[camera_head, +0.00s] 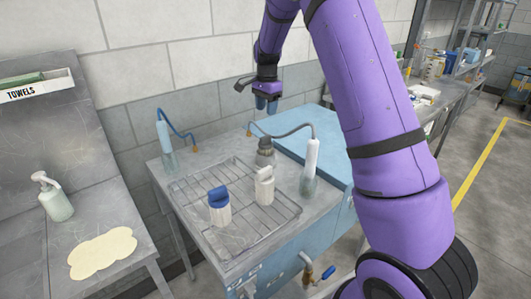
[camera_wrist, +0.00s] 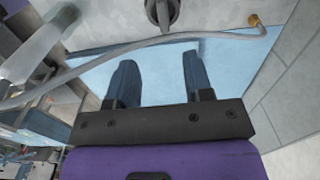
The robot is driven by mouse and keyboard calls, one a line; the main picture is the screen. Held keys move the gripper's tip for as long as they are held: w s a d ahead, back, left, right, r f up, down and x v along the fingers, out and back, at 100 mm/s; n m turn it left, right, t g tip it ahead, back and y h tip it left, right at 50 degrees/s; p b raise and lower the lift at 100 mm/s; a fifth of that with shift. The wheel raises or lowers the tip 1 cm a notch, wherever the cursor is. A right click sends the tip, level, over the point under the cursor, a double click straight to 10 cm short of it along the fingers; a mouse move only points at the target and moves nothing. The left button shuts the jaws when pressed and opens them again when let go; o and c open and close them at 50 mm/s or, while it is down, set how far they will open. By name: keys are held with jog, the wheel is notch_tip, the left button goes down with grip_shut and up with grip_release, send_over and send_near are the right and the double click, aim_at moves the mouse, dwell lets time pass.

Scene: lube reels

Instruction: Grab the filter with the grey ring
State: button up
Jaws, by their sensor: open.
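A grey round top with a raised bar (camera_wrist: 163,12), likely the same filter, shows at the top edge of the wrist view, partly cut off. My gripper (camera_head: 266,104) is above and behind this filter in the head view, apart from it. In the wrist view my gripper (camera_wrist: 155,65) is open and empty, its two blue fingers spread over a light blue surface.
A blue-topped filter (camera_head: 219,207) and an off-white-topped filter (camera_head: 264,187) stand on the wire rack (camera_head: 188,198). A curved hose with a white nozzle (camera_head: 311,158) arches beside the grey filter; another nozzle (camera_head: 164,137) stands at left. A light blue lid (camera_head: 305,136) lies behind.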

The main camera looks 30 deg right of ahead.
aim_at(266, 136)
jog(key=f, duration=1.2)
jog(key=shift+w+f, duration=0.25)
jog(key=shift+w, duration=0.1)
grip_shut()
